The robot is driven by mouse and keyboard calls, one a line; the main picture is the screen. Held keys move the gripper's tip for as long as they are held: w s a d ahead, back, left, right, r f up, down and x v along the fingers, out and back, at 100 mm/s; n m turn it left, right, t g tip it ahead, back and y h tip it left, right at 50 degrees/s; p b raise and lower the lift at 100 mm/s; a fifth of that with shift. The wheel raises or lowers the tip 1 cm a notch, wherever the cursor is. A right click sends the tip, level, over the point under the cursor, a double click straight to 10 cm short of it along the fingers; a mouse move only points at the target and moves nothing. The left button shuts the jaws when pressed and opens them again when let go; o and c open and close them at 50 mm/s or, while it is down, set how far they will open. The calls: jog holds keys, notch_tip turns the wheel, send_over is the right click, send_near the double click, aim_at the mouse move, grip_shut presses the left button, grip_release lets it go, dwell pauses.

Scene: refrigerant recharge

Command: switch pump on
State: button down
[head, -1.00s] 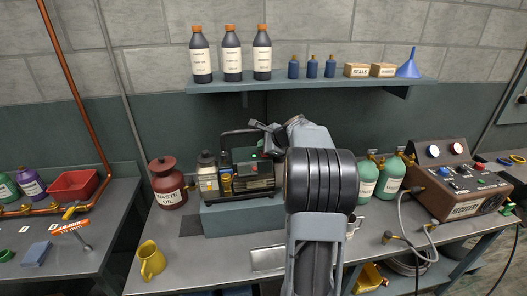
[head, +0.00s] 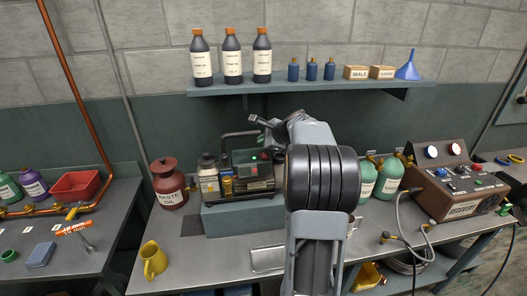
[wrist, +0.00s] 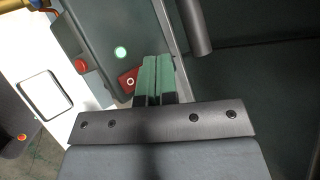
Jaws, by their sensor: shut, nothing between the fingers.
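The vacuum pump (head: 252,178) stands on a grey-green block on the bench, left of my arm. A green light (head: 253,158) glows on its control box, and it also shows lit in the wrist view (wrist: 120,53). In the wrist view a red switch with a white ring (wrist: 130,82) sits just left of my fingertips, partly hidden by them. A round red button (wrist: 81,66) is farther left on the box. My gripper (head: 251,117) is shut and empty, above the pump box in the head view; its green fingers (wrist: 157,60) are together.
A red waste oil can (head: 168,183) stands left of the pump. Green cylinders (head: 388,178) and a brown recovery unit (head: 459,187) stand to the right. A shelf (head: 310,86) with bottles and boxes hangs above. A yellow jug (head: 153,260) is at the bench front.

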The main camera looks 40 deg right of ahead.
aim_at(264, 156)
jog(key=shift+s+a+r+p, duration=0.15)
jog(key=shift+r+p, duration=0.4)
jog(key=shift+r, duration=0.35)
jog(key=shift+s+d+r+p, duration=0.1)
jog(key=shift+r+p, duration=0.4)
jog(key=shift+r, duration=0.35)
jog(key=f+n, duration=0.1)
jog(key=s+f+n+g, duration=0.1)
jog(key=s+f+n, duration=0.1)
jog(key=shift+a+f, duration=0.3)
jog(key=s+a+f+n+g+h+b, duration=0.1)
jog(key=s+a+f+n+g+b, duration=0.1)
jog(key=s+a+n, duration=0.8)
jog(key=s+a+f+n+g+h+b, duration=0.1)
jog(key=s+a+f+n+g, duration=0.1)
jog(key=s+a+n, duration=0.8)
jog(key=s+a+f, duration=0.1)
jog(key=s+a, duration=0.1)
jog(key=a, duration=0.3)
jog(key=shift+s+a+b, duration=0.2)
jog(key=shift+s+b, duration=0.15)
